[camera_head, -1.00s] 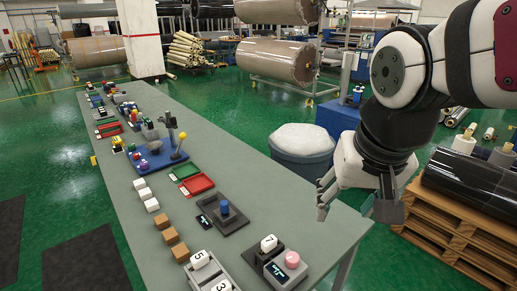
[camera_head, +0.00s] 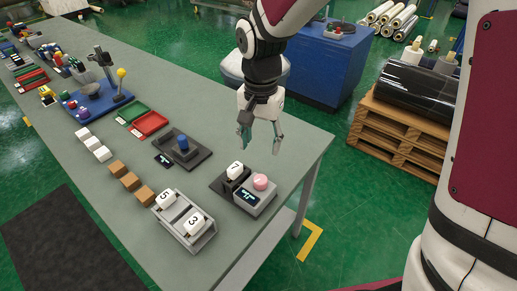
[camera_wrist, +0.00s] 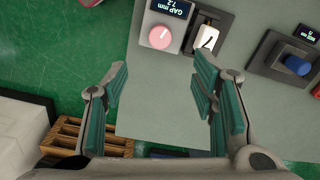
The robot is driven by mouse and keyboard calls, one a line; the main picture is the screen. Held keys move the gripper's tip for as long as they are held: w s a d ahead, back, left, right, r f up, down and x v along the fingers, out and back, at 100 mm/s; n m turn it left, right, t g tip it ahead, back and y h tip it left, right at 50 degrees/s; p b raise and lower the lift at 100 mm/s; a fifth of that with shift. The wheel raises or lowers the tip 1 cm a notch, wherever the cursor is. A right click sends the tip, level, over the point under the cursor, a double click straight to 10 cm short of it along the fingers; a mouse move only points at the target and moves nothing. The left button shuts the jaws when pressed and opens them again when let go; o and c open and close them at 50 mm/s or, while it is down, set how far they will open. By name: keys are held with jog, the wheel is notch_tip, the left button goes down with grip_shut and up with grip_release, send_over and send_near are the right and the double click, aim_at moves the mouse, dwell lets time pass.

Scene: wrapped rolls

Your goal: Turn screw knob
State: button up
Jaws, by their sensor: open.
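A pink round knob (camera_head: 261,181) sits on a grey box with a small dark display, near the right end of the long table. In the wrist view the pink knob (camera_wrist: 160,37) is at top centre, and its display reads "GAP mm 7.2". A blue knob (camera_head: 183,143) stands on a dark base further left; it also shows in the wrist view (camera_wrist: 297,65) at the right. My gripper (camera_head: 260,146) is open and empty, above the table edge behind the pink knob. In the wrist view its fingers (camera_wrist: 162,95) are spread wide, apart from both knobs.
A white block marked 7 (camera_head: 235,171) is beside the pink knob. A grey tray (camera_head: 184,220) with blocks marked 5 and 3 is in front. Brown cubes (camera_head: 129,181), white cubes (camera_head: 94,145) and a red tray (camera_head: 149,124) lie left. A pallet (camera_head: 397,131) stands right of the table.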

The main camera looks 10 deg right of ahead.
aim_at(260, 179)
notch_tip(260, 179, down, 14)
jog(key=shift+r+p, duration=0.1)
jog(key=shift+p, duration=0.35)
jog(key=c, duration=1.2)
